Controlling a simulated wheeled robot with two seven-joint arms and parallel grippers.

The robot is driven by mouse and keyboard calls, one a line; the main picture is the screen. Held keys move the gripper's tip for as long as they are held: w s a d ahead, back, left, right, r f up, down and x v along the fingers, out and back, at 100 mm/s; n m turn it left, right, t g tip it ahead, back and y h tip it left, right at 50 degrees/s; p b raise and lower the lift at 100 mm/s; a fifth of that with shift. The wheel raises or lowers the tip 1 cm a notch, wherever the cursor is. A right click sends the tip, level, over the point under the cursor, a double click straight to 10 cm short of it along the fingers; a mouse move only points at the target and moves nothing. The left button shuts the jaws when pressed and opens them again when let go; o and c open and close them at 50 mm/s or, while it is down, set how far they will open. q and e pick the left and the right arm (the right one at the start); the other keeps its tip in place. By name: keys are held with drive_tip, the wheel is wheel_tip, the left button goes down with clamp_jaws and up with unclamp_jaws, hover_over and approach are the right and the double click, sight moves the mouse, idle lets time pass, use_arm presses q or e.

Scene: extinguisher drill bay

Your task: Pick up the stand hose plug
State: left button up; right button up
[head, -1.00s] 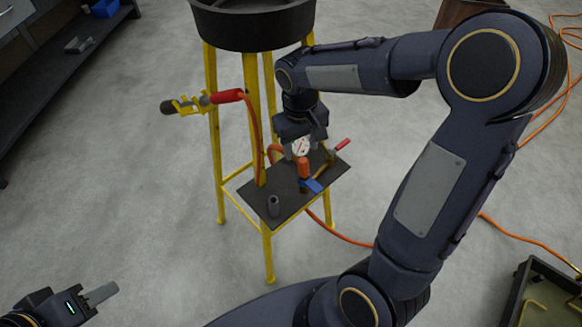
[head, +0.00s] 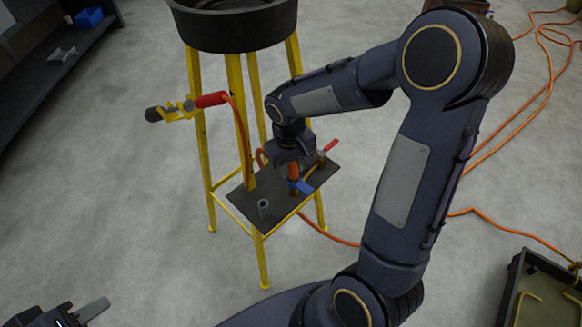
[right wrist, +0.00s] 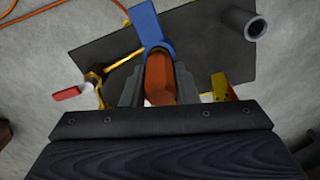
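An orange plug-like piece (head: 293,171) stands on the dark shelf of the yellow stand with a blue lever (head: 301,187) at its foot; I take it for the stand hose plug. My right gripper (head: 292,160) is right above it, pointing down. In the right wrist view the orange piece (right wrist: 160,78) lies between the two fingers (right wrist: 160,85), with the blue lever (right wrist: 148,25) beyond their tips. Whether the fingers press on it cannot be told. My left gripper (head: 92,311) is at the bottom left, partly cut off, away from the stand.
The shelf (head: 240,193) also bears a grey open tube (head: 264,208) and a red-handled valve (head: 328,147). A red-and-yellow nozzle (head: 185,107) sticks out left of the stand. A dark round pan (head: 235,30) tops it. Orange hose (head: 500,230) and an open bin (head: 540,290) lie right.

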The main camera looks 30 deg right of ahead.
drive_tip(key=c, duration=0.5)
drive_tip(key=shift+r, duration=0.5)
wheel_tip(320, 180, up, 2)
drive_tip(key=shift+w+r+p, duration=0.1)
drive_tip(key=shift+r+p, duration=0.15)
drive_tip(key=shift+p, duration=0.15)
drive_tip(key=s+a+r+p, duration=0.1)
drive_tip(key=s+r, duration=0.3)
drive_tip(key=s, duration=0.3)
drive_tip(key=s+a+r, duration=0.1)
drive_tip(key=s+r, duration=0.4)
drive_tip(key=s, duration=0.2)
drive_tip(key=shift+a+r+p, duration=0.25)
drive_tip(key=shift+a+p, duration=0.05)
drive_tip(key=shift+p, duration=0.1)
